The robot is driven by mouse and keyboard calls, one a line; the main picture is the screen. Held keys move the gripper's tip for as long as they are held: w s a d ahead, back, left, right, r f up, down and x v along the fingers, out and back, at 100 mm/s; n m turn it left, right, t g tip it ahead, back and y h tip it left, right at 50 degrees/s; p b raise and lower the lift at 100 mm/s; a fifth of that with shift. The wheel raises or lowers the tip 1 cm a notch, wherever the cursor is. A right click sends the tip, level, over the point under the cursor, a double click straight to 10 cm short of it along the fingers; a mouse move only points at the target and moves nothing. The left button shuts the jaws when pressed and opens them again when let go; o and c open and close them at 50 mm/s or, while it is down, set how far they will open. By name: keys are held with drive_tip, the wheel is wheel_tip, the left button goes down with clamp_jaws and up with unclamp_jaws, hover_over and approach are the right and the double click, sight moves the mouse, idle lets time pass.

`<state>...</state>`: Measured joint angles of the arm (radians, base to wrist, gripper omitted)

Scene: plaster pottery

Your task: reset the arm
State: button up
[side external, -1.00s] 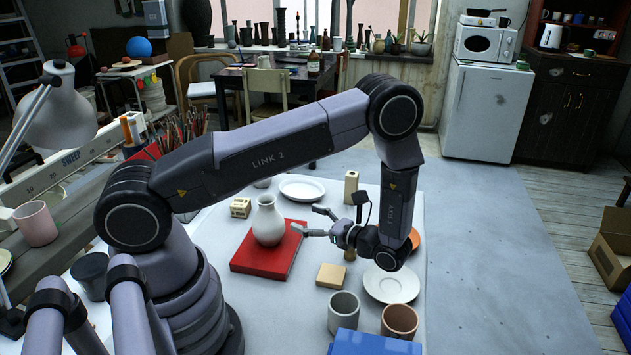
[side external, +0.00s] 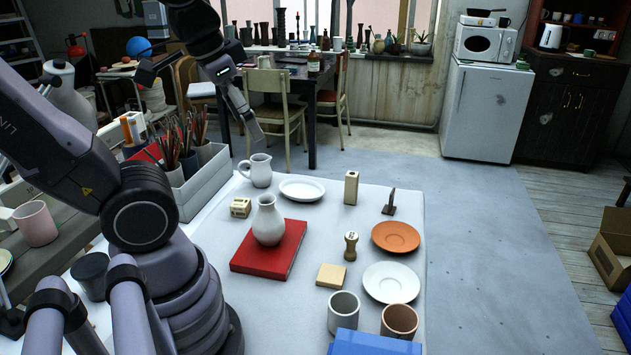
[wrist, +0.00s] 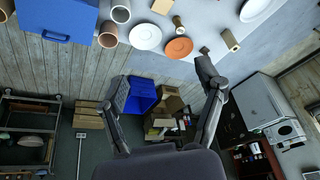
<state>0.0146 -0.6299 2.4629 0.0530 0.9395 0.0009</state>
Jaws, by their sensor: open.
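My gripper (side external: 247,115) is raised at the upper left of the side view, well above and behind the worktable. In the wrist view its two fingers (wrist: 163,82) are spread wide with nothing between them. The white vase (side external: 268,222) stands upright on the red board (side external: 265,262) on the table. My gripper is apart from the vase and the other pottery.
The table (side external: 330,230) holds a white pitcher (side external: 260,172), white plates (side external: 391,283), an orange saucer (side external: 396,237), two cups (side external: 343,312), wooden blocks (side external: 351,187) and a blue box (side external: 375,343). A brush box (side external: 205,185) stands at the left.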

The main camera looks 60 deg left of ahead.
drive_tip(key=shift+s+d+r+t, duration=0.3)
drive_tip(key=shift+s+r+t, duration=0.15)
drive_tip(key=shift+s+t, duration=0.2)
